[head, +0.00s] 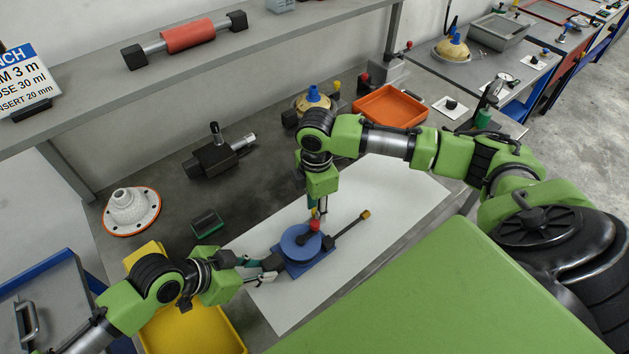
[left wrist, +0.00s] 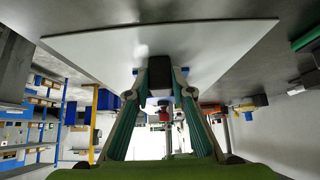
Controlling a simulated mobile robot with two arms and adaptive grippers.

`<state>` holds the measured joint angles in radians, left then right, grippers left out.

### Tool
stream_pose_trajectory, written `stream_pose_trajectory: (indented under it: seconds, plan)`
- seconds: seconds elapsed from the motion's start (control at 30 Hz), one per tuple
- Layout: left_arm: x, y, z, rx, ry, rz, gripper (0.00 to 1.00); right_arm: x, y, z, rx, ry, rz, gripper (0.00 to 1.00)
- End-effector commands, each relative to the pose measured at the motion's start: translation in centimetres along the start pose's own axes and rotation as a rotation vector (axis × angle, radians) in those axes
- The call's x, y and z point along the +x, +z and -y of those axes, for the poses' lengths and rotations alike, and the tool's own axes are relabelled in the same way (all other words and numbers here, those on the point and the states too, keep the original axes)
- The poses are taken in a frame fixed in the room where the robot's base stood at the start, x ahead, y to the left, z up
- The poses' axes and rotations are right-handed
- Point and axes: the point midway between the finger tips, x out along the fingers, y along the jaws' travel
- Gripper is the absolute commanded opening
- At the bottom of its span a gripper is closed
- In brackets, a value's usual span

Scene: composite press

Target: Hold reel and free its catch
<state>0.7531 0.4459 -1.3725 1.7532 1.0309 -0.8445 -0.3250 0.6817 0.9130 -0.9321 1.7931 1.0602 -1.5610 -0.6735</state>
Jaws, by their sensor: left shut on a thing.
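The blue reel (head: 297,240) sits on a blue base (head: 318,264) on a white sheet. A red knob (head: 315,225) stands at the reel's top. A dark bar with a yellow end (head: 365,214) reaches out from the base to the right; I cannot tell if it is the catch. My left gripper (head: 271,268) is shut on a dark block at the base's left side, and the block (left wrist: 160,80) shows between the fingers in the left wrist view. My right gripper (head: 317,209) points down just above or at the red knob; its fingers are too small to read.
The white sheet (head: 400,190) is clear to the right. A yellow tray (head: 190,325) lies at the lower left. A dark green block (head: 207,223), a flanged cone (head: 131,209), a black clamp device (head: 213,157) and an orange tray (head: 390,106) stand around. A shelf (head: 95,110) runs along the back.

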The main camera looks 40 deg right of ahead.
Motion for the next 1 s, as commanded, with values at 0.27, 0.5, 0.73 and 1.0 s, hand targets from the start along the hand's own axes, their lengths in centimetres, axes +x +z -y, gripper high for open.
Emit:
stream_pose_trajectory:
  seconds: [0.27, 0.5, 0.73, 1.0]
  plan:
    - [0.0, -0.1, 0.0, 0.0, 0.0, -0.002, 0.0, 0.0, 0.0, 0.0, 0.0, 0.0, 0.0, 0.17]
    - [0.0, -0.1, 0.0, 0.0, 0.0, -0.002, 0.0, 0.0, 0.0, 0.0, 0.0, 0.0, 0.0, 0.0]
    - [0.0, -0.1, 0.0, 0.0, -0.001, -0.001, 0.0, 0.0, 0.7, -0.2, 0.002, 0.001, 0.001, 0.0]
    - [0.0, 0.0, 0.0, -0.001, -0.001, -0.001, 0.0, 0.0, 1.4, -0.4, 0.002, 0.002, 0.002, 0.0]
